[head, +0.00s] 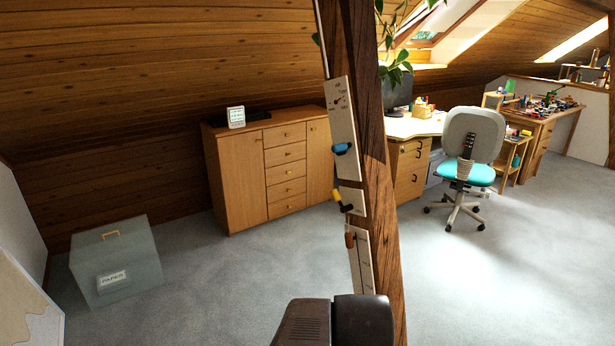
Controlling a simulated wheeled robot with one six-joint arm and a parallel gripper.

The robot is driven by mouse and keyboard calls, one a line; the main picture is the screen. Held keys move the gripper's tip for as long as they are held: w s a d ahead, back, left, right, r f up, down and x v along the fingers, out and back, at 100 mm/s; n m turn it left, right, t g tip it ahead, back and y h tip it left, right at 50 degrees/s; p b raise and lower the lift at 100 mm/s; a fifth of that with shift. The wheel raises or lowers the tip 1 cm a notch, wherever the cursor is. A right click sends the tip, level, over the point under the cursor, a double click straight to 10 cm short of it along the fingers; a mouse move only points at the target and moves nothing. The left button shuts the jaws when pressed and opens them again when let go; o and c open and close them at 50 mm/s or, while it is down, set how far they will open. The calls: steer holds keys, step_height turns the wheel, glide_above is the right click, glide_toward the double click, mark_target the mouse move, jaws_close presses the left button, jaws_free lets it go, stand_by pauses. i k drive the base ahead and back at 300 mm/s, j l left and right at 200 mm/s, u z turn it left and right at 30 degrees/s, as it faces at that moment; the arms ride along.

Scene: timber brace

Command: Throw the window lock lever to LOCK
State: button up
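A dark timber brace (378,200) stands upright in the middle of the head view. Narrow white panels are fixed along its left side, with small markings too fine to read. The upper panel (343,115) carries a blue lever (342,149) at its lower end. A yellow lever (337,196) with a black part sits below it, and a red-brown lever (350,240) sits lower still. I cannot tell which is the window lock lever, nor its setting. A dark part of my arm shows at the bottom, in front of the brace. My gripper's fingers are not visible.
A wooden cabinet (268,170) stands behind the brace to the left. A grey box (116,262) is on the floor at left. An office chair (470,150) and desks are at right. Plant leaves (397,70) hang near the brace top. Grey carpet (230,270) is open on both sides.

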mark_target(336, 195)
steer(key=i+j+u, duration=0.15)
steer(key=i+j, duration=0.15)
steer(key=i, duration=0.15)
steer(key=i+j+u, duration=0.2)
steer(key=i, duration=0.2)
